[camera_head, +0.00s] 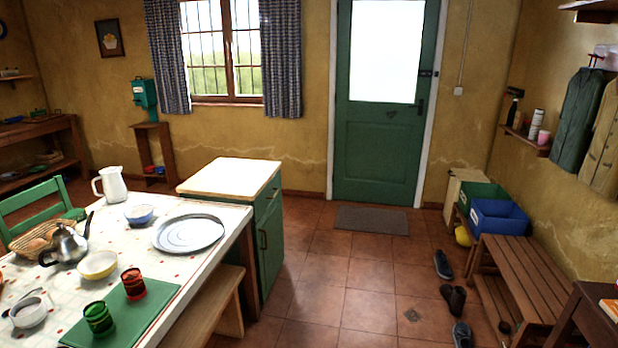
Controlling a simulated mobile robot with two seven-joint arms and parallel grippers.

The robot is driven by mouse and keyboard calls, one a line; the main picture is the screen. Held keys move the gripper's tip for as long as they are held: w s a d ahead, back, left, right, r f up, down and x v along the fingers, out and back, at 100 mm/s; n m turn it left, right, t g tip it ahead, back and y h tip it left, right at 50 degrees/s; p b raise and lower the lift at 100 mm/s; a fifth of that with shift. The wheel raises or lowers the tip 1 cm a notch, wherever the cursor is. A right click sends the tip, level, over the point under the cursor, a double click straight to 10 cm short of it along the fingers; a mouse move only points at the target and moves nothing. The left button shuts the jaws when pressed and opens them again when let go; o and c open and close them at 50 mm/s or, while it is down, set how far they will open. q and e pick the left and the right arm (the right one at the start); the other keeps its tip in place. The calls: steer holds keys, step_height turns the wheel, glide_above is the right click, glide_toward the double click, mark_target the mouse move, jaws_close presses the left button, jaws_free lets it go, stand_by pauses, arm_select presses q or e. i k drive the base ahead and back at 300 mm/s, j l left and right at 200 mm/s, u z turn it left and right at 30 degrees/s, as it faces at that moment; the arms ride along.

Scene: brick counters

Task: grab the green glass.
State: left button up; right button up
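A green glass (98,318) stands upright on a green mat (150,305) at the near left, on the white spotted table (190,258). A red glass (133,283) stands on the same mat, just to the right of and behind the green one, with a small gap between them. Neither of my grippers is in the head view, and nothing touches the green glass.
Around the mat are a yellow bowl (98,265), a metal kettle (65,246), a glass jar (28,310), a bread basket (36,240) and a round metal tray (189,233). A bench (205,310) stands along the table's right side. Tiled floor (340,275) lies open beyond it.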

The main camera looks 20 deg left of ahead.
mark_target(98, 315)
steer(key=i+u, duration=0.25)
steer(key=u, duration=0.15)
steer(key=i+u, duration=0.3)
steer(key=u, duration=0.15)
steer(key=i+l+u, duration=0.15)
steer(key=u, duration=0.25)
steer(key=i+l+u, duration=0.2)
steer(key=i+u, duration=0.15)
steer(key=i+l+u, duration=0.4)
steer(key=k+j, duration=0.05)
steer(key=j, duration=0.05)
